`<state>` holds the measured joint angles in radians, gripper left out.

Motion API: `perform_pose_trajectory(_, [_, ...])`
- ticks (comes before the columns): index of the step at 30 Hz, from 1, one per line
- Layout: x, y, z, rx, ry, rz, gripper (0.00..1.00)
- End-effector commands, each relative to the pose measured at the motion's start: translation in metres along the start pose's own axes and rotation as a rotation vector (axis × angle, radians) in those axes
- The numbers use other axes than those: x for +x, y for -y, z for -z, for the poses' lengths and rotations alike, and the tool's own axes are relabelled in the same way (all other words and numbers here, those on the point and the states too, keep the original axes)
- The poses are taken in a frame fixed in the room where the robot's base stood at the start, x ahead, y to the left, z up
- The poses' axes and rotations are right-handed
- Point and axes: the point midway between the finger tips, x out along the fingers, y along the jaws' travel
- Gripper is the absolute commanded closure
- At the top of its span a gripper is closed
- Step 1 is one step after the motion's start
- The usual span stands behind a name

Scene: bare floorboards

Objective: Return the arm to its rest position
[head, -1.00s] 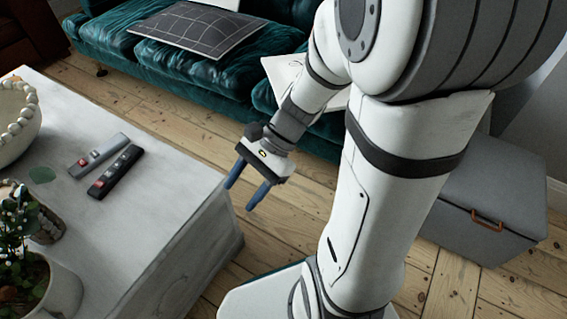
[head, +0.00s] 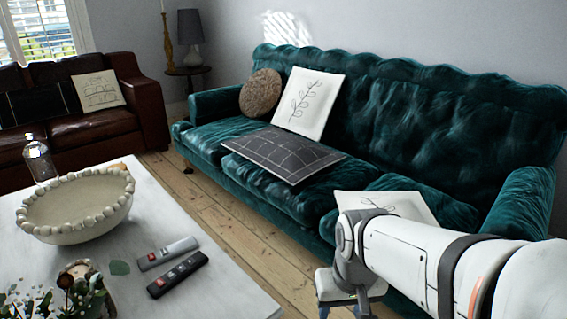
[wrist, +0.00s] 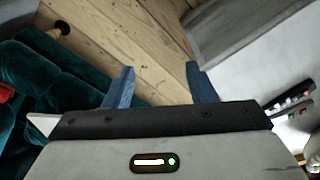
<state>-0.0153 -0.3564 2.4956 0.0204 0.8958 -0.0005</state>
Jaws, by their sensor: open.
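My gripper (wrist: 159,70) is open in the wrist view. Its two blue fingers stand apart with only floorboards showing between them. In the head view my gripper (head: 345,311) is at the bottom edge, right of centre, and its fingers are mostly cut off by the frame. My white arm (head: 415,255) reaches in from the lower right, in front of the teal sofa. The gripper is beyond the right side of the coffee table, and I see nothing held in it.
The coffee table (head: 225,290) carries two remotes (head: 178,275), a beaded bowl (head: 75,215) and plants. A teal sofa (head: 420,130) with cushions stands behind my arm. A brown sofa (head: 90,135) is at the far left. Bare floorboards (head: 230,222) run between table and teal sofa.

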Motion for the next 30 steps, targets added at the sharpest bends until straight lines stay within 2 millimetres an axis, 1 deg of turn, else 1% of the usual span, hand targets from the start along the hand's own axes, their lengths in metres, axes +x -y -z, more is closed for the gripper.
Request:
perform_pose_trajectory(1, [-0.029,0.004,0.005,-0.002,-0.005,0.007,0.49])
perform_pose_trajectory(6, [-0.087,0.015,0.015,0.000,-0.022,0.033,0.49])
perform_pose_trajectory(14, [-0.172,0.019,0.026,0.004,-0.050,0.045,0.49])
perform_pose_trajectory(24, [-0.285,0.010,0.031,-0.003,-0.088,0.015,0.49])
perform_pose_trajectory(27, [-0.314,0.006,0.032,-0.002,-0.098,0.003,0.49])
perform_pose_trajectory(30, [-0.336,0.003,0.032,-0.002,-0.106,-0.007,0.49])
